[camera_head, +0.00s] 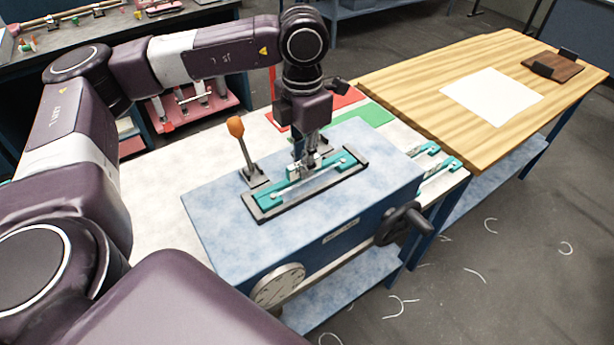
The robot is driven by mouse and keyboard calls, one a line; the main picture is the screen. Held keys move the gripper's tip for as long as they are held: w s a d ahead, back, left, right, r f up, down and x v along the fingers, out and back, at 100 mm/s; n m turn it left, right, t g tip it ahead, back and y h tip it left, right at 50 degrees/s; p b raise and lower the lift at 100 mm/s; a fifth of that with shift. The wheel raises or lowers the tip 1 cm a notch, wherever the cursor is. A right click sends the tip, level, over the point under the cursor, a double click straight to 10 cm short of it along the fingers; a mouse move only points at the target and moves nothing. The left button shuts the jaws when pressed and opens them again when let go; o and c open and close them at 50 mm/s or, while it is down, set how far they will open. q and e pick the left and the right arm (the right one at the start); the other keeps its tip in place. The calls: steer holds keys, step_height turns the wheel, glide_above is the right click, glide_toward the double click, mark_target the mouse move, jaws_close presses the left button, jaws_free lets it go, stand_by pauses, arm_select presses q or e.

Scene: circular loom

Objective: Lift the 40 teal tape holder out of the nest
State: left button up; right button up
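The teal tape holder (271,198) lies in the nest (320,200), a dark grey rectangular frame on top of the blue block (225,220). Its teal ends and a pale silvery strip between them show. My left gripper (308,165) points straight down at the middle of the holder. Its fingertips are at or very near the holder's far side and partly hide it. I cannot tell whether the fingers are closed on it. No number can be read on the holder. My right gripper is not in view.
An orange-knobbed lever (240,145) stands just left of the nest. A black handwheel (403,223) and a dial (279,287) are on the block's front. More teal holders (440,166) lie at right. A wooden table (420,85) carries a white sheet (491,96).

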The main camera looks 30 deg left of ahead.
arm_select(q)
steer(key=shift+r, duration=0.65)
jaws_close()
steer(key=shift+r+p, duration=0.95)
steer(key=shift+r, duration=0.4)
